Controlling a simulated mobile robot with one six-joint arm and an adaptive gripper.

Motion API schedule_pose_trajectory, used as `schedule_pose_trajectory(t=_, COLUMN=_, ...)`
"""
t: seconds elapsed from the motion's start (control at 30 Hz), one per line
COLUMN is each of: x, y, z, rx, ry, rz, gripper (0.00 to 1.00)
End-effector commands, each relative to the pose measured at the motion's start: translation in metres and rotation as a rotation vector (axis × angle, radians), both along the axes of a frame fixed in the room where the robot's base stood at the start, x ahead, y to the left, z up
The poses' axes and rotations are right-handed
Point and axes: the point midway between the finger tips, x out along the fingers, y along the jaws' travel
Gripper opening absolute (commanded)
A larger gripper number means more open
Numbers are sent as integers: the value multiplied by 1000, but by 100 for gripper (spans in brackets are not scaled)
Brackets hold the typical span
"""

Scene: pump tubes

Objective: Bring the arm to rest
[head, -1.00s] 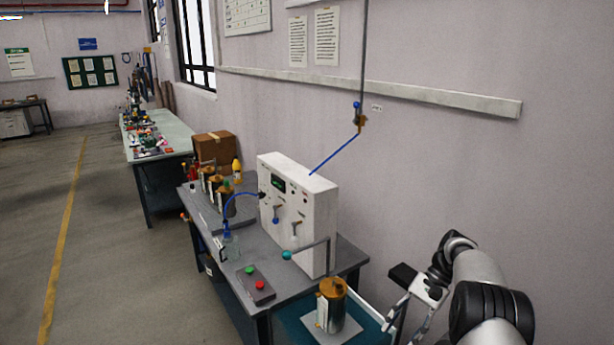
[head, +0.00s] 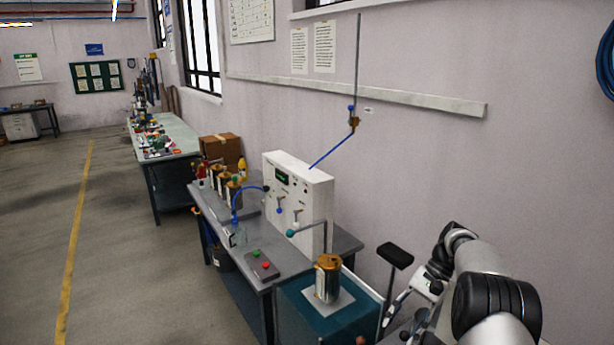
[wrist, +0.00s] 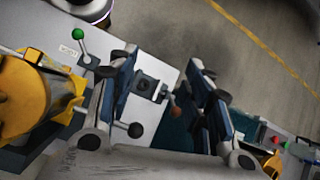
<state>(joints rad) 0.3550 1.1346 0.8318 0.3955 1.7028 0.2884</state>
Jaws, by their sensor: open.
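My arm reaches into the lower right of the head view, bent with its black joint covers showing. My gripper (head: 398,308) hangs at the lower right, beside the teal surface, partly cut off and small there. In the wrist view my gripper (wrist: 163,82) has its two blue-and-black fingers spread apart, with nothing held between them. A grey surface with a dark square fitting shows beyond the gap. The brass-topped canister (head: 327,278) stands upright on a pale plate (head: 343,300), left of my gripper and apart from it.
A bench (head: 285,262) bears a white panel box (head: 305,200), a red-and-green button box (head: 262,265) and several canisters. A dark flat-topped post (head: 395,255) stands close behind my gripper. A yellow machine part (wrist: 30,98) fills the wrist view's left. Floor is free at left.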

Motion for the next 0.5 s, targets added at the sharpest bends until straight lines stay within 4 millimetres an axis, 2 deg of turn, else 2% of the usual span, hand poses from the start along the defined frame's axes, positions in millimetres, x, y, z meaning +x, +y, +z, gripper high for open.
schedule_pose_trajectory(t=0.27, x=-8, y=15, z=44, rx=-69, ry=-86, rz=51, gripper=46)
schedule_pose_trajectory(t=0.37, x=-16, y=23, z=64, rx=-103, ry=-130, rz=78, gripper=46)
schedule_pose_trajectory(t=0.5, x=-38, y=38, z=99, rx=-163, ry=-213, rz=129, gripper=46)
